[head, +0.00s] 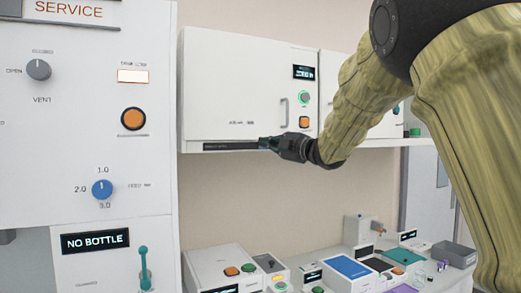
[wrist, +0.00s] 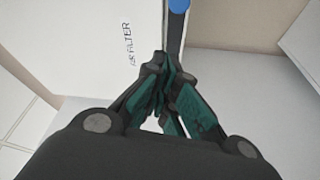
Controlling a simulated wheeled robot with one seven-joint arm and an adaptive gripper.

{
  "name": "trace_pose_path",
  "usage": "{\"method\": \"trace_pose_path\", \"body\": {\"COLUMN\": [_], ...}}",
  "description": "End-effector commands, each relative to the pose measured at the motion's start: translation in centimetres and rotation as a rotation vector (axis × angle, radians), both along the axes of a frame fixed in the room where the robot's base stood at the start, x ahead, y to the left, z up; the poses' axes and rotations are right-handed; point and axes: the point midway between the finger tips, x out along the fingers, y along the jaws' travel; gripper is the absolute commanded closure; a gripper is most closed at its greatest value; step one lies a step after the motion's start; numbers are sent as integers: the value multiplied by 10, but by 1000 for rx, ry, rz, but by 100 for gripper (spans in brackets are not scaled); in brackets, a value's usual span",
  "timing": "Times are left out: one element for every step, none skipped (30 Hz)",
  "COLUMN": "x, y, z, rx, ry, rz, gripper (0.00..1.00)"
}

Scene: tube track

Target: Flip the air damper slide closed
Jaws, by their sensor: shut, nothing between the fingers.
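A white wall cabinet (head: 235,85) has a dark strip (head: 230,146) along its lower front edge. My gripper (head: 266,143) is shut and empty, with its fingertips at the right part of this strip. In the wrist view the closed fingers (wrist: 165,68) point along a dark strip (wrist: 174,38) beside a white face marked AIR FILTER (wrist: 129,45). A blue knob (wrist: 179,6) sits on the strip at the top edge, beyond the fingertips and apart from them. I cannot tell for certain whether this knob is the damper slide. No slide position can be read in the head view.
A service panel (head: 85,120) with knobs stands close at the left. The cabinet has a handle (head: 284,112), a green button (head: 305,97) and an orange button (head: 304,122). Below, a bench holds several boxes and a blue pad (head: 349,268). The wall under the cabinet is bare.

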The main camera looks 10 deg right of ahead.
Motion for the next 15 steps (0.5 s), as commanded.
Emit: {"method": "trace_pose_path", "body": {"x": [-5, -7, -10, -12, -13, -14, -15, -16, -16, -16, -16, -16, -16, -16, -16], "y": [-3, -5, -7, -8, -9, -10, -11, -11, -11, -12, -12, -11, -11, -11, -11], "z": [-1, -2, -2, -2, -2, -1, -1, -1, -1, -1, -1, -1, -1, -1, -1], "rx": [0, 0, 1, 0, 0, 0, 0, 0, 0, 0, 1, 1, 1, 1, 1], "ry": [-1, -1, -1, -1, -1, -1, -1, -1, -1, -1, -1, -1, -1, -1, -1], "rz": [0, 0, 0, -1, -1, -1, -1, -1, -1, -1, 0, 0, 0, 0, 0], "gripper": [100, 100, 100, 100, 100, 100, 100, 100, 100, 100, 100, 100, 100, 100, 100]}}
